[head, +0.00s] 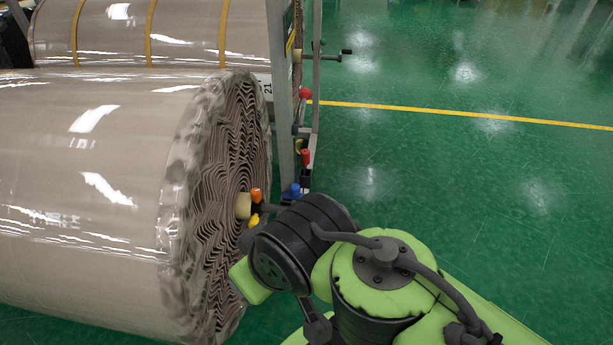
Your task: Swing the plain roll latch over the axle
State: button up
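The plain roll (85,190) is the near one, wrapped in shiny clear film with no bands. Its ruffled end face (222,200) points right. A cream axle stub (242,206) sticks out of the middle of that face. Small orange (257,195) and yellow (254,221) parts sit at the stub's end; I cannot tell which of them belongs to the latch. My green and black arm reaches in from the lower right, close to the axle end. My gripper's fingers are not visible; the arm hides part of the area by the axle.
A banded roll (180,35) lies behind the plain one. A grey upright post (283,90) stands right of the rolls, with red (305,93) and blue (294,189) knobs near it. The green floor (470,190) to the right is clear, crossed by a yellow line.

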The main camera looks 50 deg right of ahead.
aim_at(294, 194)
jog(key=z, duration=1.25)
jog(key=i+l+u, duration=0.45)
jog(key=l, duration=0.25)
jog(key=i+l+u, duration=0.25)
jog(key=l, duration=0.15)
